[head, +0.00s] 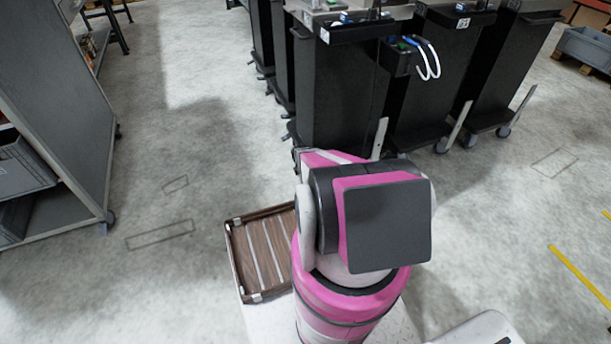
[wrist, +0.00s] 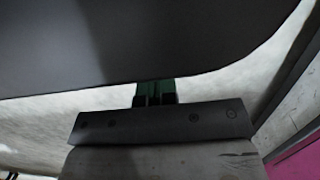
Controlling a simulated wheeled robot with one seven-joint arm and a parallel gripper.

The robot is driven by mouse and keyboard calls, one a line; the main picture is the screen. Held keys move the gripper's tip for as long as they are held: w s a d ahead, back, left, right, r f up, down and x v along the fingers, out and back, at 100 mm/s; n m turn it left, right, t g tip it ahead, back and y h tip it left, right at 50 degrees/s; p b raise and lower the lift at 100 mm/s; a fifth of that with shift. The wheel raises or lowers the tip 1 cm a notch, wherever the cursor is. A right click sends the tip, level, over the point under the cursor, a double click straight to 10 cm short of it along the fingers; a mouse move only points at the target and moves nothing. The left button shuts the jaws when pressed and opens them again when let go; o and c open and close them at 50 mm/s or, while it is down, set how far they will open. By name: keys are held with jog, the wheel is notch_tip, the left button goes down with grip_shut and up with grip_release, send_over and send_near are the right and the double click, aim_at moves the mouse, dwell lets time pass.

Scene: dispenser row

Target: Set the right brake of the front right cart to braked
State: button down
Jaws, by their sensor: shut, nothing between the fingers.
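Black carts stand in a row across the top of the head view. The front right cart (head: 514,62) is the rightmost one. A pale lever (head: 524,99), which looks like its right brake, slants up and outward from the cart's lower right corner, above a caster. Similar levers show on the middle cart (head: 461,119) and the left cart (head: 380,138). My gripper (wrist: 155,93) shows in the wrist view, shut and empty, its fingertips partly under a dark panel edge. In the head view my pink and grey arm hides my gripper.
A grey shelf rack (head: 70,110) stands at left. A brown slatted tray (head: 262,252) lies beside my arm. White looped hooks (head: 430,62) stick out from the left cart's side. A grey bin (head: 585,46) sits far right. The floor at right is clear.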

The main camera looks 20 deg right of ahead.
jog(key=shift+a+f, duration=0.1)
jog(key=shift+f, duration=0.25)
jog(key=shift+r, duration=0.15)
jog(key=shift+r, duration=0.7)
jog(key=shift+a+r, duration=0.2)
jog(key=shift+r, duration=0.25)
jog(key=a+r, duration=0.3)
jog(key=r, duration=0.9)
jog(key=shift+a+r, duration=0.15)
jog(key=shift+r, duration=0.15)
